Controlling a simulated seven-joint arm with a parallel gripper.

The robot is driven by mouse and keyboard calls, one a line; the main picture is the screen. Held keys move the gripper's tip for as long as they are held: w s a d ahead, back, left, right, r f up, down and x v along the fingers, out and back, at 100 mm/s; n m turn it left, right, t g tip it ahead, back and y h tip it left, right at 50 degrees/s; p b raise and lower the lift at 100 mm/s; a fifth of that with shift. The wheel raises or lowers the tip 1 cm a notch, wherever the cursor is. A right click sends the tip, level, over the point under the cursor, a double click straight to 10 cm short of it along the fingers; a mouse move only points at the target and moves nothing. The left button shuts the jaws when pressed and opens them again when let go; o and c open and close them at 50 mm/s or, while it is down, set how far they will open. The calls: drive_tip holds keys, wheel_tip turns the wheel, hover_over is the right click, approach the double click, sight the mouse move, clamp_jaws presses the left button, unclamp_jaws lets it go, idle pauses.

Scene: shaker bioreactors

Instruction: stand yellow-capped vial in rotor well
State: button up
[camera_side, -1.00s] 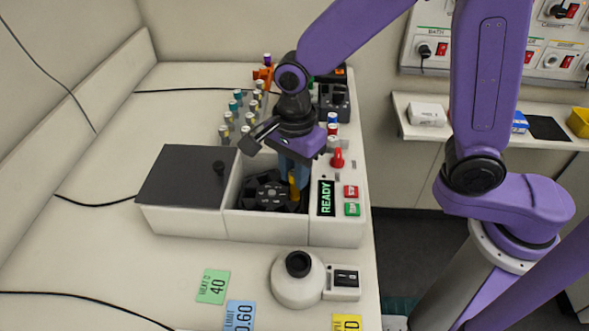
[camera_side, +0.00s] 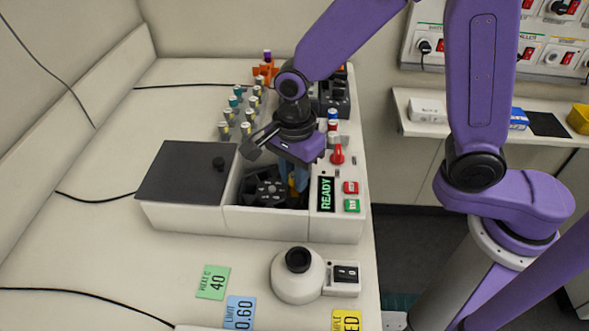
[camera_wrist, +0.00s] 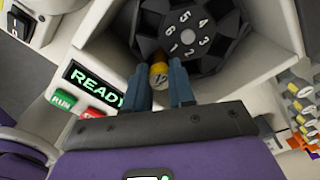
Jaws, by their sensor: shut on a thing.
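The yellow-capped vial shows in the wrist view as a yellow cap (camera_wrist: 158,70) between my gripper's (camera_wrist: 164,80) two blue-grey fingers, which are shut on it. In the side view the vial (camera_side: 292,181) is a small yellow patch, mostly hidden by my fingers. The black rotor (camera_wrist: 190,30) with numbered wells sits in the open chamber, and it also shows in the side view (camera_side: 263,188). The vial is at the rotor's edge, close to numbers 1 and 2. I cannot tell how deep it sits in a well.
The dark chamber lid (camera_side: 185,172) lies open to the left. The READY panel (camera_side: 326,194) with red and green buttons stands right of the chamber. Several capped vials (camera_side: 240,105) stand behind. A white round device (camera_side: 298,277) is in front.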

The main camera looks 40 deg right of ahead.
drive_tip(key=shift+f, duration=0.35)
drive_tip(key=o, duration=0.9)
drive_tip(key=shift+s, duration=0.1)
drive_tip(key=shift+s, duration=0.1)
drive_tip(key=shift+r, duration=3.5)
